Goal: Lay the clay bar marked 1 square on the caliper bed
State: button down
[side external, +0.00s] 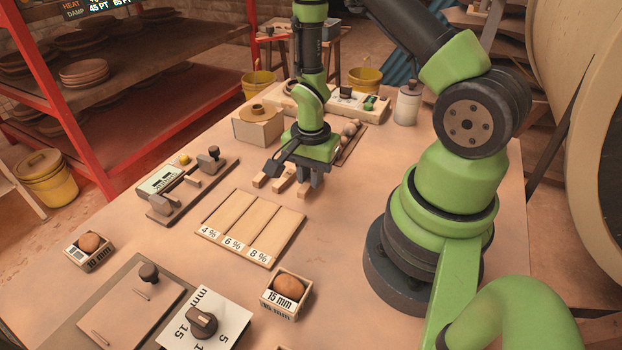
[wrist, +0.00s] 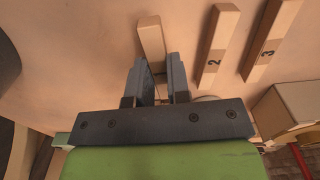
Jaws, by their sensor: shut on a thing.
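My gripper (side external: 311,178) points down over the table, shut on a pale clay bar (wrist: 150,38). In the wrist view my gripper (wrist: 157,72) has this bar between its two fingers, its far end sticking out. Its mark is hidden; the bars marked 2 (wrist: 216,50) and 3 (wrist: 272,42) lie to its right. In the side view the held bar (side external: 304,189) is at the right end of the row, at or close to the table; I cannot tell whether it touches. The caliper (side external: 185,190), with a small display and a dark bed, stands to the left, apart from my gripper.
A wooden board (side external: 250,226) with lanes marked 4 %, 6 % and 8 % lies in front of the bars. A cardboard box (side external: 258,128) stands behind them. A small 15 mm crate (side external: 286,292) and a dial plate (side external: 204,322) are nearer the front. Table between bars and caliper is clear.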

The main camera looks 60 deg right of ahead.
aim_at(308, 177)
notch_tip(308, 177, up, 8)
jog(key=shift+w+r, duration=0.2)
jog(key=shift+w, duration=0.1)
jog(key=w+a, duration=0.4)
jog(key=w, duration=0.2)
jog(key=w+a, duration=0.4)
jog(key=w, duration=0.3)
jog(key=w+a+f, duration=0.1)
jog(key=w+a, duration=0.3)
jog(key=w, duration=0.3)
jog(key=shift+w, duration=0.1)
jog(key=shift+w+a+f, duration=0.15)
jog(key=shift+w+a, duration=0.05)
jog(key=shift+a, duration=0.3)
jog(key=shift+f, duration=2.6)
jog(key=shift+f, duration=0.2)
